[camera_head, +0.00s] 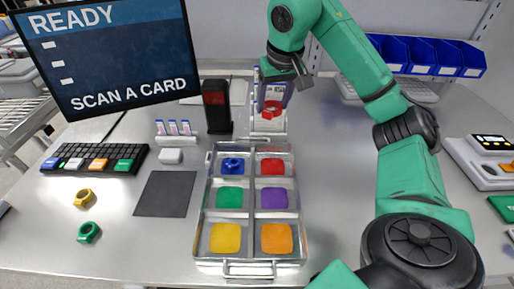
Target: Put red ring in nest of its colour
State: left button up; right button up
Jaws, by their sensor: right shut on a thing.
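The red ring (271,109) is held between the fingertips of my right gripper (272,103), which is shut on it. Ring and gripper are beyond the far edge of the metal tray (249,212), in front of a pale stand. The tray has six coloured nests. The red nest (272,166) is at the far right of the tray and looks empty. A blue ring (233,164) sits in the blue nest at the far left of the tray. My left gripper is not in view.
A yellow ring (83,198) and a green ring (88,232) lie on the table at left, near a dark mat (166,194). A black and red box (216,106) stands left of the gripper. A screen (105,50) overhangs the back left.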

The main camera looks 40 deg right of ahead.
jog(key=b, duration=0.3)
send_over(272, 165)
jog(key=s, duration=0.1)
notch_tip(272, 165, down, 6)
jog(key=r, duration=0.1)
notch_tip(272, 165, down, 13)
jog(key=shift+s+a+f+b, duration=0.1)
jog(key=shift+b, duration=0.2)
jog(key=shift+f, duration=0.1)
jog(key=o, duration=1)
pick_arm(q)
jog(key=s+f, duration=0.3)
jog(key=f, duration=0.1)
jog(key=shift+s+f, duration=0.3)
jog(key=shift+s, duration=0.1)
pick_arm(e)
jog(key=shift+o, duration=0.2)
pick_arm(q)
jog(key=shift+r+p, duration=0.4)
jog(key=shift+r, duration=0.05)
pick_arm(e)
jog(key=v, duration=1.2)
jog(key=shift+a, duration=0.1)
